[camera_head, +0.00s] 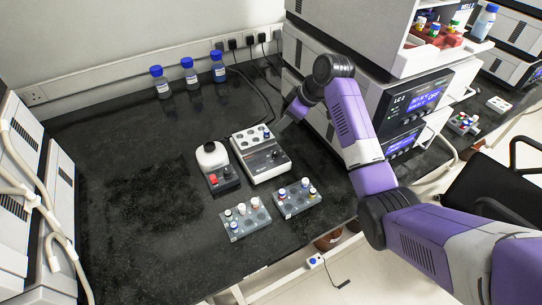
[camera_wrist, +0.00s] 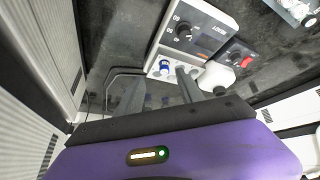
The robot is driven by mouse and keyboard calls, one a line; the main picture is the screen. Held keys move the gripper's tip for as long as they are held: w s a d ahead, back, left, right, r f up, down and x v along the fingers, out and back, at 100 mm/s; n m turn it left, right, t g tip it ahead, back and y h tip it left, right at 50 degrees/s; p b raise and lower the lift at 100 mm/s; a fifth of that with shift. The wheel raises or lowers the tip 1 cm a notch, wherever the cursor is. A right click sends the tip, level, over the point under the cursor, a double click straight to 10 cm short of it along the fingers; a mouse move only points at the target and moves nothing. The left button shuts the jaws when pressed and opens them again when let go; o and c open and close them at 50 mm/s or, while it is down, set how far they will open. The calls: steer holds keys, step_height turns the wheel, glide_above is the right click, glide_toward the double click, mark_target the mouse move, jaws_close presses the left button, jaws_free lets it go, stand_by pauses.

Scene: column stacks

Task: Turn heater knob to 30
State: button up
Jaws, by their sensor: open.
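The heater (camera_head: 258,168) is a white block with a dark control panel, standing on the black bench in the head view. Its knob (camera_wrist: 184,33) is round and dark on the dark panel in the wrist view, with printed scale marks around it. The mark it points to is too small to read. My gripper (camera_wrist: 161,74) is open, with its two dark fingers apart and pointing toward the heater's vial end. The fingers look apart from the knob. A blue-capped vial (camera_wrist: 164,68) shows between the fingertips in the wrist view.
Two vial racks (camera_head: 236,232) (camera_head: 288,209) sit in front. Several blue-capped bottles (camera_head: 189,74) stand at the back. Instrument stacks (camera_head: 304,57) rise on the right. The bench's left part is clear.

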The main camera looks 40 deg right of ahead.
mark_target(276, 151)
steer(key=shift+s+a+f+n+g+y, duration=0.3)
steer(key=shift+a+f, duration=0.45)
steer(key=shift+f, duration=0.85)
steer(key=shift+s+a+f+n+g+y, duration=0.15)
steer(key=shift+a+f+n+g, duration=0.4)
steer(key=shift+f, duration=1.1)
steer(key=shift+s+a+f+n+g+y, duration=0.2)
steer(key=shift+a+f, duration=0.75)
steer(key=shift+f, duration=0.65)
jaws_close()
